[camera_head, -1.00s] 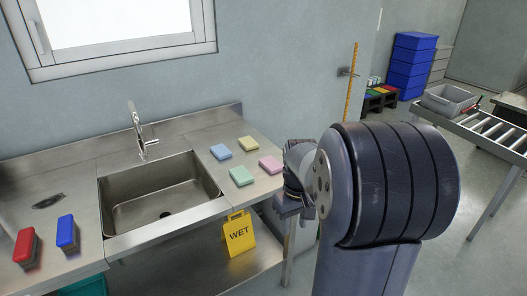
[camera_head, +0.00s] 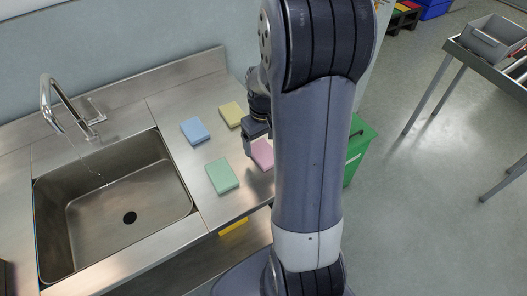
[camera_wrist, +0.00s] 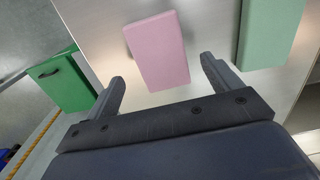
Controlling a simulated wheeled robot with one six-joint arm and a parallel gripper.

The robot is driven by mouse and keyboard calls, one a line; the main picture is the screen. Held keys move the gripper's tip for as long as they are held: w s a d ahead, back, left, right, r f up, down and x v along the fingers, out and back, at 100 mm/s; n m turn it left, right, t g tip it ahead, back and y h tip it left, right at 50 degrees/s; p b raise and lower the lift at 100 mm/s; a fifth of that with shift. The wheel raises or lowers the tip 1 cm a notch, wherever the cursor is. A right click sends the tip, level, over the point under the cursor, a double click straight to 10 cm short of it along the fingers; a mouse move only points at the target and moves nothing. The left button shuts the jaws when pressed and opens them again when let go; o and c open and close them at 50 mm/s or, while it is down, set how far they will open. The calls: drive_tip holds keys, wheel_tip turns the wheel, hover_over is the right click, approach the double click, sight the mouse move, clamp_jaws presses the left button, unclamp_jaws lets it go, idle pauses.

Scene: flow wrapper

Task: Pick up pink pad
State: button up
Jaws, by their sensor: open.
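The pink pad (camera_head: 262,154) lies flat on the steel counter right of the sink, partly hidden by my arm in the head view. In the wrist view the pink pad (camera_wrist: 157,50) is whole, just beyond the fingertips and roughly between their lines. My gripper (camera_wrist: 160,75) is open and empty, its two fingers apart on either side below the pad. In the head view my gripper (camera_head: 250,140) is beside the pad, mostly hidden by my arm.
A green pad (camera_head: 222,176), a blue pad (camera_head: 195,131) and a yellow pad (camera_head: 232,114) lie near the pink one. The green pad (camera_wrist: 270,32) is close to the right finger. The sink (camera_head: 115,205) is left; a green bin (camera_head: 357,150) stands right of the counter.

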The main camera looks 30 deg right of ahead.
sight(263, 151)
drive_tip(key=shift+f, duration=1.75)
drive_tip(key=shift+a, duration=0.1)
drive_tip(key=shift+c, duration=0.4)
drive_tip(key=c, duration=1)
wheel_tip(263, 151, up, 10)
drive_tip(key=shift+r, duration=0.1)
